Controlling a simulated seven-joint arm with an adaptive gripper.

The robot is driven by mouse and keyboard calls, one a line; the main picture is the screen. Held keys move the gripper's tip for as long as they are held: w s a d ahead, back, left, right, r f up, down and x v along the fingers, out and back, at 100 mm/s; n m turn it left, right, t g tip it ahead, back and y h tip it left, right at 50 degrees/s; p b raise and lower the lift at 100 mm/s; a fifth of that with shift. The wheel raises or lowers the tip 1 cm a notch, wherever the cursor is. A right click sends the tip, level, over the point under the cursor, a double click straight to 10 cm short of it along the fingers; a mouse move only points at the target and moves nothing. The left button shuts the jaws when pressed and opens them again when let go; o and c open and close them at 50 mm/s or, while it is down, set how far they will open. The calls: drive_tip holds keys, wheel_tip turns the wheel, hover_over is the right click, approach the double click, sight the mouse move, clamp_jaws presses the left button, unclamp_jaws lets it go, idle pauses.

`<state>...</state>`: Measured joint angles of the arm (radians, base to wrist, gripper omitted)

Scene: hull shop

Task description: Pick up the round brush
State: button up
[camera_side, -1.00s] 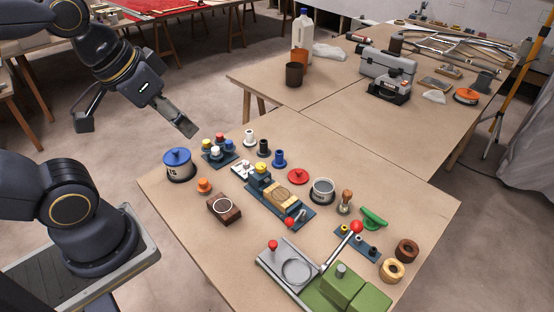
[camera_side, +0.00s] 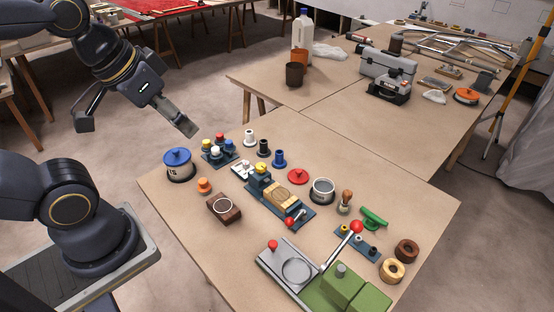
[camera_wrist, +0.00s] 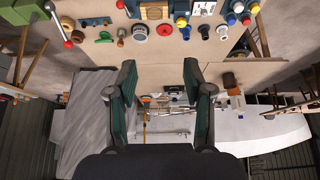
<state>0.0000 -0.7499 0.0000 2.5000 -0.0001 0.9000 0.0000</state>
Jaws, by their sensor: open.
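The round brush (camera_side: 345,201) stands on the near table, with a brown wooden knob handle up and a paler lower part. It is right of a grey-rimmed round cup (camera_side: 322,191) and left of a green-handled tool (camera_side: 374,218). In the wrist view the brush (camera_wrist: 121,34) is small, near the top left. My gripper (camera_side: 188,130) hangs above the table's far left edge, well away from the brush. In the wrist view its two fingers are wide apart with nothing between them (camera_wrist: 160,88).
The near table (camera_side: 190,220) also holds a blue-lidded pot (camera_side: 179,165), several coloured knobs, a red disc (camera_side: 298,176), a wooden-block fixture (camera_side: 281,198), a red-knobbed lever fixture (camera_side: 297,270) and wooden rings (camera_side: 392,270). A second table behind carries a grey toolbox (camera_side: 388,68).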

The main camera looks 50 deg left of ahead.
idle(0.4)
drive_tip(key=shift+c, duration=1)
